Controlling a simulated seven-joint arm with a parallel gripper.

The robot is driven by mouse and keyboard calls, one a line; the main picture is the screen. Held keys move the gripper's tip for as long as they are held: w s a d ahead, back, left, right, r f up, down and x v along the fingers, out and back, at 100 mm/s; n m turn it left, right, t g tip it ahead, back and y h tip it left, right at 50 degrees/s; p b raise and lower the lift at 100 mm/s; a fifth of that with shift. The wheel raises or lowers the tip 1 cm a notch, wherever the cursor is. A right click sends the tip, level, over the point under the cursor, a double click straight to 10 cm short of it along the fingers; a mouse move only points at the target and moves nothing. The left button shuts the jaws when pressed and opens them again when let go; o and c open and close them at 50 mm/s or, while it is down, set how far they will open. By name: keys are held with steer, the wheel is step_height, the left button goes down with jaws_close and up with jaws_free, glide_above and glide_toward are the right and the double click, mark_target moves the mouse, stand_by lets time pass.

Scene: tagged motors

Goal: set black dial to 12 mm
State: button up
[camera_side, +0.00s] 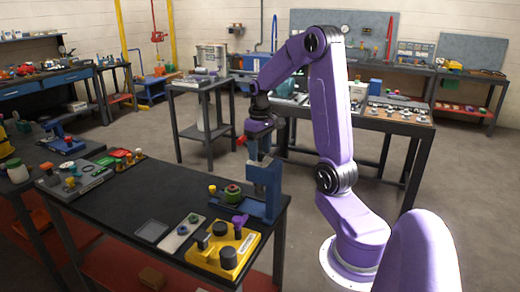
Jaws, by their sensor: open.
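A yellow unit (243,248) sits at the front right of the dark workbench. It carries a large black knob (228,258), a smaller black knob (220,229) behind it, and a purple handle (240,223). I cannot tell which black knob is the black dial, and no millimetre marks are readable. My gripper (252,150) is open, high above the back right of the bench, close to the top of a blue upright fixture (267,180) in this view. It is well apart from the yellow unit. Its fingertips are small and dark.
A green round part (232,194) lies beside the blue fixture. A pale plate with knobs (182,232) and a grey square pad (152,231) are left of the yellow unit. A grey box with knobs (75,178) stands at the bench's left. The bench middle is clear.

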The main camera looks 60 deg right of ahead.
steer(key=c, duration=1)
steer(key=shift+c, duration=0.2)
steer(key=shift+m, duration=0.3)
steer(key=m, duration=0.5)
steer(key=shift+m, duration=0.3)
steer(key=m, duration=0.5)
steer(key=shift+r+m, duration=0.1)
steer(key=shift+m, duration=0.2)
steer(key=o, duration=1)
